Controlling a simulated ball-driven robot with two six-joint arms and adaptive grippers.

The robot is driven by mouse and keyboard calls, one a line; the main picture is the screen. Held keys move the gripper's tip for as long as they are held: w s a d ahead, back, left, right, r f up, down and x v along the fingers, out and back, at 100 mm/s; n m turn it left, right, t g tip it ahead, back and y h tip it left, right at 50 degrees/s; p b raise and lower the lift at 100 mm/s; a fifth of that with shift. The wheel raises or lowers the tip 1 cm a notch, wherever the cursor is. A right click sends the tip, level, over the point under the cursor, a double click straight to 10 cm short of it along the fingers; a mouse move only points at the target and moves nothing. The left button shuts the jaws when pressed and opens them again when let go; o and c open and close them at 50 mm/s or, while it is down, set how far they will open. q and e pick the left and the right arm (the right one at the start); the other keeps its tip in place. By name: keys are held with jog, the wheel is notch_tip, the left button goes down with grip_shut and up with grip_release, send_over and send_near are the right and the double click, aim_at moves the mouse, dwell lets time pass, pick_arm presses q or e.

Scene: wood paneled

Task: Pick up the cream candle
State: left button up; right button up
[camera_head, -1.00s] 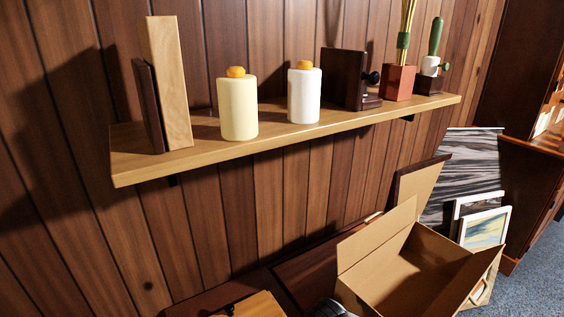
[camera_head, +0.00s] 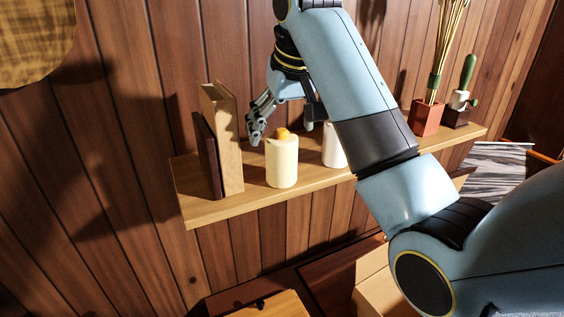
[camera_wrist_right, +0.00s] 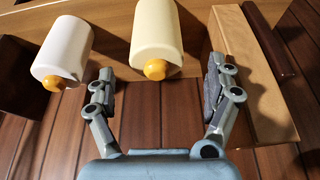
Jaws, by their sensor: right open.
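The cream candle (camera_head: 282,162) stands upright on the wooden wall shelf (camera_head: 215,208), with an orange-yellow top. In the right wrist view the cream candle (camera_wrist_right: 156,36) lies ahead, between the lines of the two open fingers. My right gripper (camera_head: 283,117) is open and empty, above and behind the candle near the wall; it also shows in the right wrist view (camera_wrist_right: 160,88). The fingers look apart from the candle. My left gripper is not in view.
A white candle (camera_head: 334,147) stands right of the cream one, partly hidden by my arm. Farther right are a red pot with sticks (camera_head: 427,118) and a small cactus pot (camera_head: 459,112). An open cardboard box (camera_head: 372,279) is below.

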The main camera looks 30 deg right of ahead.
jog(key=p+x, duration=0.2)
jog(key=x, duration=0.4)
jog(key=shift+w+d+r, duration=0.1)
jog(key=shift+w+d, duration=0.05)
jog(key=shift+d, duration=0.05)
jog(key=shift+w+f, duration=0.15)
jog(key=shift+f, duration=0.2)
jog(key=shift+c, duration=0.4)
jog(key=shift+r, duration=0.1)
jog(key=c, duration=1.4)
